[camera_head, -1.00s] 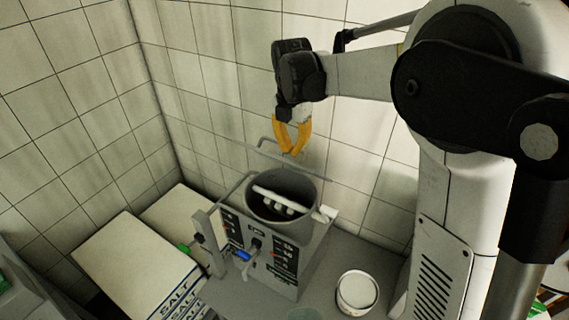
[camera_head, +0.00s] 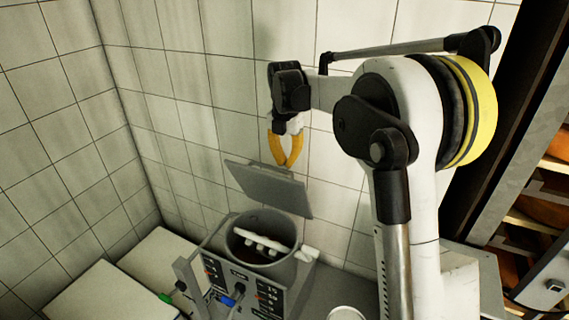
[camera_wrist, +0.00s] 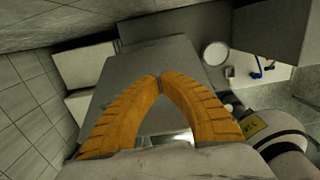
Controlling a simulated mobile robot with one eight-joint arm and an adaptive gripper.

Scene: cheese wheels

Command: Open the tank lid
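The tank (camera_head: 240,258) is a grey round vessel in the head view, with a white stirring bar (camera_head: 262,243) across its open mouth. The lid (camera_head: 268,190) is a flat grey panel that stands raised and tilted behind the mouth, so the inside shows. My gripper (camera_head: 286,164) hangs just above the lid's upper edge, its yellow fingers pointing down with the tips together. I cannot tell whether they touch the lid. In the wrist view my gripper (camera_wrist: 160,80) is also shut with nothing visible between the tips, in front of a broad grey panel, likely the lid (camera_wrist: 165,58).
A control panel (camera_head: 243,292) with a blue-handled valve (camera_head: 228,300) is on the tank's front. White boxes (camera_head: 150,255) stand at left. A white tub (camera_head: 348,313) sits at the lower edge. Tiled walls close off the back and left; a shelf (camera_head: 530,210) stands at right.

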